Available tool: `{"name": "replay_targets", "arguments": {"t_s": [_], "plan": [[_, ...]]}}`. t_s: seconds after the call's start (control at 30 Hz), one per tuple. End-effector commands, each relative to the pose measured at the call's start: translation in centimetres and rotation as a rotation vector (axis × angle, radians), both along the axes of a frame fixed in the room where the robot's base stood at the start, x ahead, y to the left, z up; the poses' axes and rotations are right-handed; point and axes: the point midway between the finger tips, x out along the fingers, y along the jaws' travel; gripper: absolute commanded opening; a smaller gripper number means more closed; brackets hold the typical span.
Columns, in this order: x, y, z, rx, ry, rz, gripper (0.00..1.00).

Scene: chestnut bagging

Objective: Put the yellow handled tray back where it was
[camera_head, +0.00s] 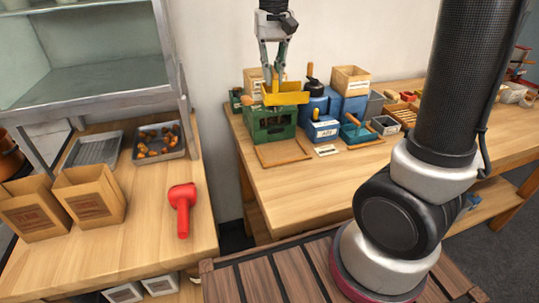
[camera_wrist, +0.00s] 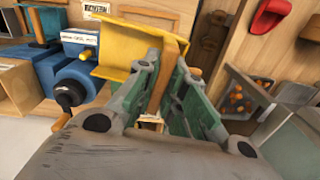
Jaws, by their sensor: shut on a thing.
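The yellow handled tray (camera_head: 291,98) is in my gripper (camera_head: 272,78), above the green crate (camera_head: 268,133) on the right-hand table in the head view. In the wrist view, the yellow tray (camera_wrist: 122,46) shows beyond my gripper (camera_wrist: 168,75). Its wooden handle (camera_wrist: 176,55) is between the fingers, which are shut on it. I cannot tell whether the tray touches the crate's top. My gripper hides part of the handle.
Blue boxes (camera_head: 321,129) stand close right of the crate, with a wooden tray (camera_head: 284,153) in front. On the left table are paper bags (camera_head: 90,196), a red scoop (camera_head: 183,208) and a chestnut tray (camera_head: 176,153). The right table's front is clear.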

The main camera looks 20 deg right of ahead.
Motion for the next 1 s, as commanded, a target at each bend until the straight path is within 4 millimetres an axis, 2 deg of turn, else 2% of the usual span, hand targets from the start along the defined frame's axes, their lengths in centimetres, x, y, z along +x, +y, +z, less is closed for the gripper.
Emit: {"name": "replay_targets", "arguments": {"t_s": [0.17,0.27,0.37,0.6,0.7,1.0], "plan": [[0.2,0.1,0.0,-0.007,0.0,0.098,0.0],[0.2,0.1,-0.8,-0.011,0.001,0.128,0.0],[0.1,0.0,-2.9,-0.015,0.007,0.14,0.0],[0.1,0.0,-9.9,-0.015,0.007,0.137,0.0],[0.1,0.0,-12.1,-0.015,0.005,0.137,0.0],[0.1,0.0,-15.5,-0.014,0.004,0.136,0.0]]}}
